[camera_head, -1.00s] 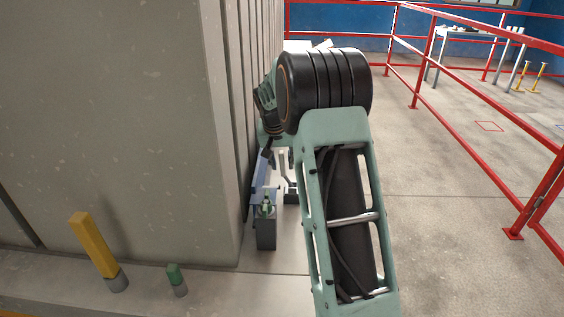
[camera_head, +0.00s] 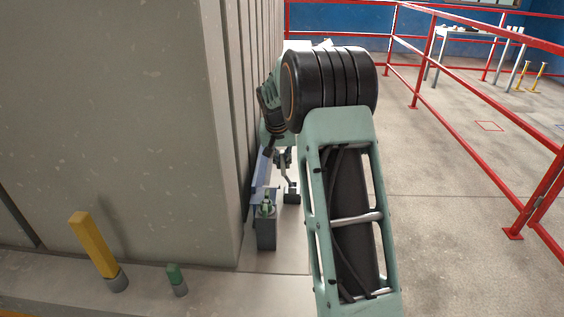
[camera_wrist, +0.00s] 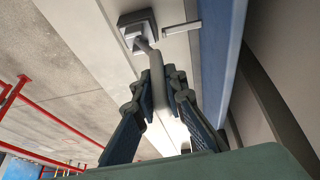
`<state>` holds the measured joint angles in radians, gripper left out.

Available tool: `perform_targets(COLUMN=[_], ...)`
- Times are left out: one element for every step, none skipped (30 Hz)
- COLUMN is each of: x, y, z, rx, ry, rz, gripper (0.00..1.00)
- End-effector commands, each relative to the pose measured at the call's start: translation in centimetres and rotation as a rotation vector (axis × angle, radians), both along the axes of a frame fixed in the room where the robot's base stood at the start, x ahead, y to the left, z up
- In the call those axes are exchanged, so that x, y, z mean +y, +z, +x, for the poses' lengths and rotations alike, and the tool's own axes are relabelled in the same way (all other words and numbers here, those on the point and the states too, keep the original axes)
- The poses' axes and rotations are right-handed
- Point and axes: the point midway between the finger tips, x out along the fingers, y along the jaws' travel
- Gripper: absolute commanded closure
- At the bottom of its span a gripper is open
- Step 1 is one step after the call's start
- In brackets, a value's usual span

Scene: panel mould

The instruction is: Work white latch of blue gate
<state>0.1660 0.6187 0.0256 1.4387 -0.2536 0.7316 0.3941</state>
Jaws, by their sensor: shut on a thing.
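In the wrist view the latch shows as a grey square mount (camera_wrist: 136,24) with a pale, bent lever (camera_wrist: 155,62) coming off it. My gripper (camera_wrist: 161,82) has one finger on each side of the lever's long end and is shut on it. A blue beam of the gate (camera_wrist: 221,55) runs along the right, apart from my fingers. In the head view the gate's blue edge (camera_head: 261,172) lies beside the grey wall. My gripper (camera_head: 283,157) is small there and partly hidden by my arm, with the lever (camera_head: 289,181) below it.
A short white bar (camera_wrist: 181,28) juts out beside the mount. The tall grey wall (camera_head: 120,120) stands close on the left. A grey block (camera_head: 266,233) with a green top, a yellow post (camera_head: 93,245) and a green-topped stub (camera_head: 176,280) stand low. Red railings (camera_head: 470,95) cross the right; the floor between is clear.

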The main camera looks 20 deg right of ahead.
Motion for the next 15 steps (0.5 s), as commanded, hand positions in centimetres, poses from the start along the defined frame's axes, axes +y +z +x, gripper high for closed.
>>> perform_targets(x=[-0.2,-0.4,-0.6,-0.7,-0.8,-1.1,-1.3,-1.4,-1.7,-1.9,-2.2,-2.5,-2.7,-3.0,-3.2], y=[0.1,0.2,0.2,0.2,0.3,0.3,0.3,0.3,0.4,0.4,0.4,0.4,0.4,0.4,0.4], z=[-0.1,-0.1,-0.2,-0.2,-0.3,-0.4,-0.5,-0.6,-0.7,-0.7,-0.9,-1.0,-1.1,-1.2,-1.3], rx=[-0.007,-0.011,-0.017,-0.022,-0.026,-0.034,-0.04,-0.048,-0.059,-0.067,-0.074,-0.086,-0.095,-0.104,-0.115], ry=[-0.003,-0.004,-0.004,-0.004,-0.005,-0.007,-0.007,-0.006,-0.007,-0.008,-0.009,-0.01,-0.01,-0.009,-0.01], rz=[0.013,0.022,0.034,0.047,0.059,0.079,0.094,0.111,0.135,0.154,0.174,0.201,0.22,0.241,0.269], gripper=[1.0,1.0,1.0,1.0,1.0,1.0,1.0,1.0,1.0,1.0,1.0,1.0,1.0,1.0,1.0])
